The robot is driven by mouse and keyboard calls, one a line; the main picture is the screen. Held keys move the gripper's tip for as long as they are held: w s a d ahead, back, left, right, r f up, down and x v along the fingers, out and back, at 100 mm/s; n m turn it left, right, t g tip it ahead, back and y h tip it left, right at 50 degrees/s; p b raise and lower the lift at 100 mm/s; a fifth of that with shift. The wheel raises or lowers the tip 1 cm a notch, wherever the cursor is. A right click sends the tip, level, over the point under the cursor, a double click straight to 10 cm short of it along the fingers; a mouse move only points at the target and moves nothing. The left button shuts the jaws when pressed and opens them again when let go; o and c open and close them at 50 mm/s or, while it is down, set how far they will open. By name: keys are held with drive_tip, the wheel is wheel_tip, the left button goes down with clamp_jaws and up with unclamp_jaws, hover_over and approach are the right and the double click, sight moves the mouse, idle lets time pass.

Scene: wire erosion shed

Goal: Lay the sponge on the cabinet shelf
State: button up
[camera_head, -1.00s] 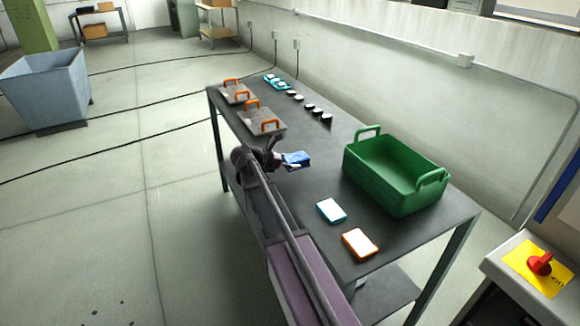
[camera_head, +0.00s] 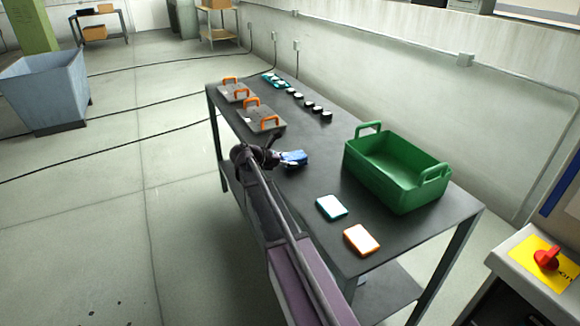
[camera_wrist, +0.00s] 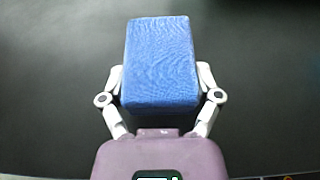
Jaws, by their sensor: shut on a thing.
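A blue sponge (camera_head: 294,158) is in my gripper (camera_head: 281,158), above the dark workbench. In the wrist view the sponge (camera_wrist: 160,62) fills the space between the two pale fingers of my gripper (camera_wrist: 160,98), which are shut on its sides. Dark bench top shows all around it. I cannot tell for certain how far it is above the bench. No cabinet shelf can be made out for certain in these views.
The dark workbench (camera_head: 300,195) carries a green crate (camera_head: 398,185), a teal-edged tablet (camera_head: 331,207), an orange-edged tablet (camera_head: 361,240), grey plates with orange handles (camera_head: 262,125) and several small black-and-white pieces (camera_head: 309,106). A red switch (camera_head: 546,259) is at lower right.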

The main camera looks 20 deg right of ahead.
drive_tip(key=shift+f, duration=0.5)
drive_tip(key=o, duration=0.7)
drive_tip(key=shift+c, duration=0.2)
drive_tip(key=shift+b, duration=0.3)
drive_tip(key=p+v, duration=0.5)
drive_tip(key=v, duration=0.8)
drive_tip(key=shift+a, duration=0.4)
drive_tip(key=shift+w, duration=0.15)
drive_tip(key=s+a+f+m+y, duration=0.2)
drive_tip(key=s+f+m+y, duration=0.1)
drive_tip(key=s+m, duration=0.3)
drive_tip(key=s+a+f+m+y, duration=0.3)
drive_tip(key=s+m+y, duration=0.3)
drive_tip(key=s, duration=0.5)
drive_tip(key=s+a+f+m+y, duration=0.3)
drive_tip(key=s+f+m+y, duration=0.1)
drive_tip(key=s, duration=0.4)
drive_tip(key=shift+s+a+f+m, duration=0.2)
drive_tip(key=shift+s+f+m, duration=0.15)
drive_tip(key=shift+f+m, duration=0.6)
